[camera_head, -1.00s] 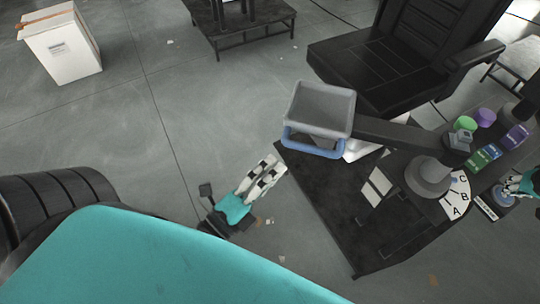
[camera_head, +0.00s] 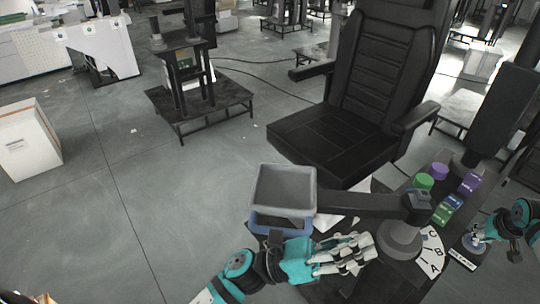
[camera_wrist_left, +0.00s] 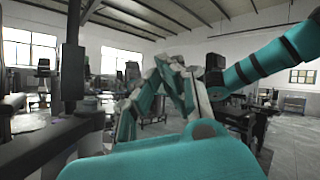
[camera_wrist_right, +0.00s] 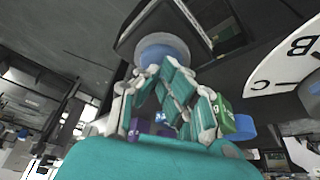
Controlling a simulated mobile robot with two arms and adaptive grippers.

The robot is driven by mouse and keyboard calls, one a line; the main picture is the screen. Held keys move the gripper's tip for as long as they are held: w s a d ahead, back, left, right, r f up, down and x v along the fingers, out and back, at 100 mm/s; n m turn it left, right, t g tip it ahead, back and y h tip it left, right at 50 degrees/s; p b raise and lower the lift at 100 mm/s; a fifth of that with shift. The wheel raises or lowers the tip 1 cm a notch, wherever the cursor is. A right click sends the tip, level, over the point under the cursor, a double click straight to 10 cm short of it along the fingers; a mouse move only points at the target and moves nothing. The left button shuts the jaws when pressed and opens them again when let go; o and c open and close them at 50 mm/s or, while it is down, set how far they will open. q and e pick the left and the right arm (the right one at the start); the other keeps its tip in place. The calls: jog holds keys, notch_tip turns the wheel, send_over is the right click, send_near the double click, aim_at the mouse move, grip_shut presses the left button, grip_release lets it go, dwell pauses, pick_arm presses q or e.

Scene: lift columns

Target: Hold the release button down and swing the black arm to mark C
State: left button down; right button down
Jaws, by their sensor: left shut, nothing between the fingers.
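The black arm (camera_head: 365,206) runs left from the grey round pivot (camera_head: 399,241) and carries a grey tray (camera_head: 285,187) at its left end. The white dial (camera_head: 430,262) with letters A, B and C lies right of the pivot; its C also shows in the right wrist view (camera_wrist_right: 287,84). My left gripper (camera_head: 368,247) is shut and empty, below the black arm and left of the pivot. The blue release button (camera_wrist_right: 162,48) is at the fingertips of my right gripper (camera_wrist_right: 165,70); contact or pressing cannot be told. In the head view my right gripper (camera_head: 482,234) is beside the button.
A blue frame (camera_head: 280,222) hangs under the tray. Green and purple round pieces (camera_head: 423,181) and coloured blocks (camera_head: 453,207) stand behind the pivot. A black chair (camera_head: 370,95) is behind the black arm. The floor at left is open, with a white box (camera_head: 28,145).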

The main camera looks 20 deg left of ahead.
pick_arm(q)
jog(key=w+d+f+m+g+y, duration=0.1)
jog(key=d+m+g+y, duration=0.45)
jog(key=m+g, duration=0.75)
jog(key=w+a+f+m+t+y, duration=0.3)
jog(key=w+m+t+y, duration=0.1)
jog(key=w+m+y, duration=0.25)
jog(key=w+a+m+t+y, duration=0.1)
jog(key=w+a+y, duration=0.1)
jog(key=w+a, duration=0.1)
jog(key=w+a+r+m+t+y, duration=0.1)
jog(key=w+a+y, duration=0.1)
jog(key=w+a, duration=0.2)
jog(key=w+a+r+m+t+y, duration=0.1)
jog(key=w+a, duration=0.3)
jog(key=a, duration=0.1)
jog(key=shift+a+y, duration=0.3)
jog(key=shift+y, duration=0.1)
jog(key=w+a+r+t+y, duration=0.1)
jog(key=w+a+r+y, duration=0.2)
jog(key=a, duration=0.4)
jog(key=w+a+r+t+y, duration=0.1)
jog(key=w+a+r+y, duration=0.15)
jog(key=a, duration=0.45)
jog(key=x, duration=1)
jog(key=s, duration=0.2)
jog(key=s+m, duration=0.1)
jog(key=shift+s+d, duration=0.35)
